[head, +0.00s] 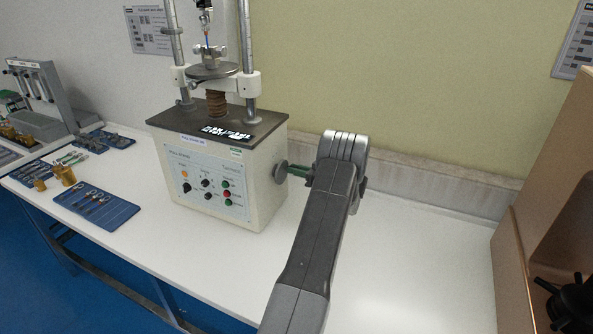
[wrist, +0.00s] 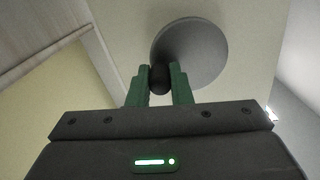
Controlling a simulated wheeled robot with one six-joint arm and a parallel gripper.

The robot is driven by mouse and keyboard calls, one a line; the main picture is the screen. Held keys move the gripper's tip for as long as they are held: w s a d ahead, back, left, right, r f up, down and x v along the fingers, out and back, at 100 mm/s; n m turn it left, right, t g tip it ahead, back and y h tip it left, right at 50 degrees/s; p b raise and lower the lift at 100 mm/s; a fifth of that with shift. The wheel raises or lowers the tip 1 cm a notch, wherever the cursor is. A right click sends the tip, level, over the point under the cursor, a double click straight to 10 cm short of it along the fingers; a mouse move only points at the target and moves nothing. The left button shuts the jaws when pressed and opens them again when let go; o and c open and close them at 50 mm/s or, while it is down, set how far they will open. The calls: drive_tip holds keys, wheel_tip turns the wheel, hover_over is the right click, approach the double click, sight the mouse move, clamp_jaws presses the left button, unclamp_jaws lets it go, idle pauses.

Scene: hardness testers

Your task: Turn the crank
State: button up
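The crank is a round grey disc (head: 280,172) on the right side wall of the beige testing machine (head: 214,160). It shows large in the wrist view (wrist: 196,52), with a small black knob (wrist: 159,80) standing out near its lower left edge. My gripper (head: 297,171) reaches the crank from the right. In the wrist view its two green fingers (wrist: 160,82) stand on either side of the knob, with no clear gap to it, so it looks shut on the knob. In the head view the knob is hidden by the fingers.
The machine stands on a white table (head: 400,270) against the wall. Left of it are a blue tray (head: 97,206) with small tools, brass pieces (head: 64,175) and a grey device (head: 38,98). The table to the right is clear up to a brown cabinet (head: 520,200).

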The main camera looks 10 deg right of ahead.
sight(285, 163)
clamp_jaws()
drive_tip(key=shift+n+b, duration=0.3)
drive_tip(key=shift+b, duration=0.3)
drive_tip(key=shift+n+b, duration=0.5)
drive_tip(key=shift+b, duration=0.6)
drive_tip(key=n+b, duration=0.1)
drive_tip(key=b, duration=0.1)
drive_tip(key=n+b, duration=0.1)
drive_tip(key=b, duration=0.1)
drive_tip(key=shift+s+r+n, duration=0.1)
drive_tip(key=shift+r+n, duration=0.15)
drive_tip(key=shift+n, duration=0.05)
drive_tip(key=n+b, duration=0.1)
drive_tip(key=b, duration=0.1)
drive_tip(key=n+b, duration=0.2)
drive_tip(key=r+n+b, duration=0.1)
drive_tip(key=b, duration=0.1)
drive_tip(key=shift+s+a+r+b, duration=0.1)
drive_tip(key=shift+s+a+b, duration=0.2)
drive_tip(key=n+b, duration=0.2)
drive_tip(key=r+n+b, duration=0.1)
drive_tip(key=b, duration=0.1)
drive_tip(key=shift+s+a+n, duration=0.2)
drive_tip(key=shift+s+n, duration=0.1)
drive_tip(key=shift+n, duration=0.1)
drive_tip(key=shift+r, duration=0.15)
